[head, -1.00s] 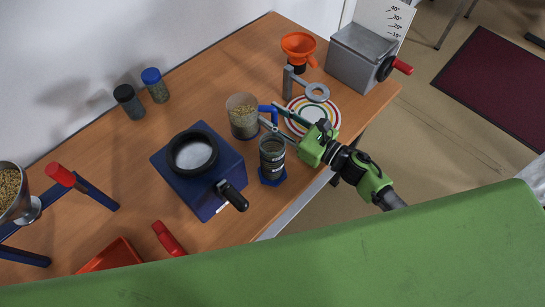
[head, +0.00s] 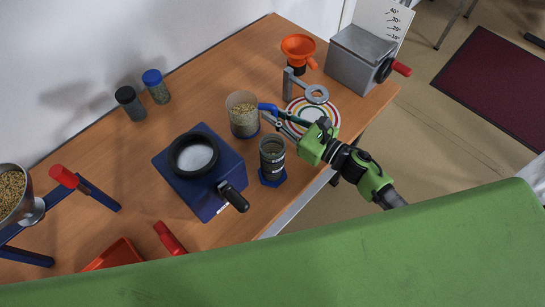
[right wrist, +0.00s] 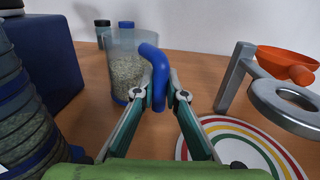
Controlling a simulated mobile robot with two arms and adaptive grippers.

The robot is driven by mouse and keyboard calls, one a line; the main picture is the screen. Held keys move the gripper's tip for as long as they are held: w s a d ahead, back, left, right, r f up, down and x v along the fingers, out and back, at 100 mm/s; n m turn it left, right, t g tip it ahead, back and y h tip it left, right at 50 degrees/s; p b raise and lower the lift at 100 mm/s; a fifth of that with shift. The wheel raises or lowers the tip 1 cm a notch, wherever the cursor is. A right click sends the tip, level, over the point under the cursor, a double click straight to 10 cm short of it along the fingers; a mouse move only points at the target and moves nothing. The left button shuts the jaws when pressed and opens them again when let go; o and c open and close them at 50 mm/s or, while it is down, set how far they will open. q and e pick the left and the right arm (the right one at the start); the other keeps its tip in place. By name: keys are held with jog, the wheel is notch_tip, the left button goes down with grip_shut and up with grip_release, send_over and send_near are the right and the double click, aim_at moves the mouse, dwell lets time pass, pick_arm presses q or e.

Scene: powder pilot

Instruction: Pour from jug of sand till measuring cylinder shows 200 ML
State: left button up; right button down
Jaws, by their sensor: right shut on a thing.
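The jug of sand (head: 243,120) is a clear cup with pale grains and a blue handle, upright at the table's middle. It also shows in the right wrist view (right wrist: 127,75). My right gripper (head: 270,114) is shut on the jug's blue handle; in the right wrist view its fingertips (right wrist: 159,90) sit on either side of the handle. The measuring cylinder (head: 272,156) is banded, on a blue hexagonal base, upright just in front of the jug. It shows at the left of the right wrist view (right wrist: 30,125). Its level cannot be read. My left gripper is out of view.
A blue box with a black ring (head: 185,185) stands left of the cylinder. A striped plate (head: 330,118), a grey ring stand (head: 290,84) and an orange funnel (head: 298,46) are behind the gripper. Two jars (head: 130,103) stand at the back. A green surface fills the front.

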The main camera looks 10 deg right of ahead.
aim_at(276, 107)
jog(key=shift+r+p, duration=1.25)
jog(key=shift+r, duration=0.7)
